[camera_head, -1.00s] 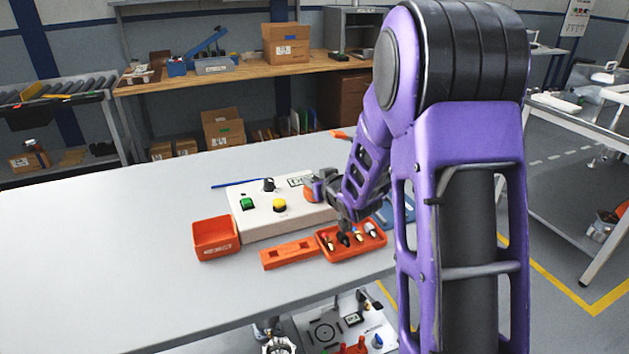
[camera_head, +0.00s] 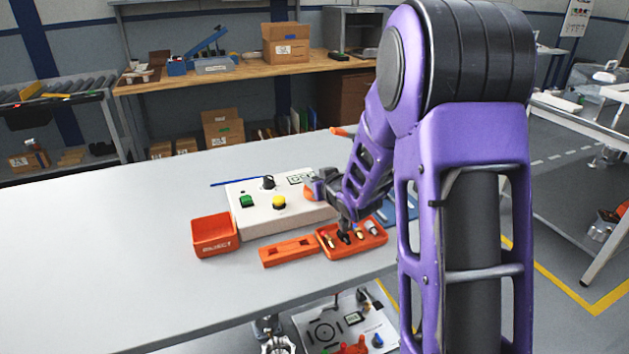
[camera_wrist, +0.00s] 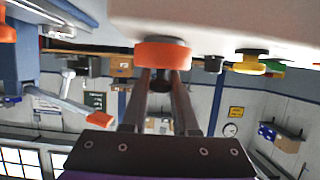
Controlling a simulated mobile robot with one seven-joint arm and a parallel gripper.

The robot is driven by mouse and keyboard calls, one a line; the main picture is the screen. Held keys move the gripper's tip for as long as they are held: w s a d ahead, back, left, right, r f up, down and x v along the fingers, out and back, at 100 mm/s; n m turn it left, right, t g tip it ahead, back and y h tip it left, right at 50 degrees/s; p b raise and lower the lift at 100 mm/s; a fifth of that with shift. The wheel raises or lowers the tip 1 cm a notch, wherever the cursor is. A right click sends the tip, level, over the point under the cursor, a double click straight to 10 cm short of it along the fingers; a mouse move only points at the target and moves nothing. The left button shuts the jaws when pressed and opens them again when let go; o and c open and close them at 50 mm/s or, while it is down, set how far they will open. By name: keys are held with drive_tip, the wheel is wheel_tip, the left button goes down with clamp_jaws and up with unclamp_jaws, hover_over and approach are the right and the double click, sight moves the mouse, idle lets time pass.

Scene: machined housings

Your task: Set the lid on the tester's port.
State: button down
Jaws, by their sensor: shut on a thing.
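The tester is a cream box (camera_head: 262,217) on the white bench, with a green button, a yellow button, a black knob and a small display on top. It also shows across the top of the upside-down wrist view (camera_wrist: 225,25). The lid is a round orange piece (camera_wrist: 162,53) with a dark knob, which sits between my fingertips (camera_wrist: 161,82). My gripper is shut on it. The lid is at the tester's top face; I cannot tell whether it touches. In the head view the lid (camera_head: 311,193) shows at the tester's right part, partly behind my wrist. The port is hidden.
An orange bin (camera_head: 214,236) stands left of the tester. A flat orange holder (camera_head: 289,251) and an orange tray (camera_head: 357,252) with several small parts lie in front. A blue piece (camera_head: 400,207) lies right, partly behind my arm. The bench's left side is clear.

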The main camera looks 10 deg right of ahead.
drive_tip(key=shift+f, duration=0.25)
idle(0.5)
drive_tip(key=c, duration=0.6)
unclamp_jaws()
drive_tip(key=o, duration=0.5)
drive_tip(key=shift+r, duration=0.15)
drive_tip(key=shift+r+p, duration=2.75)
drive_tip(key=shift+r, duration=1.15)
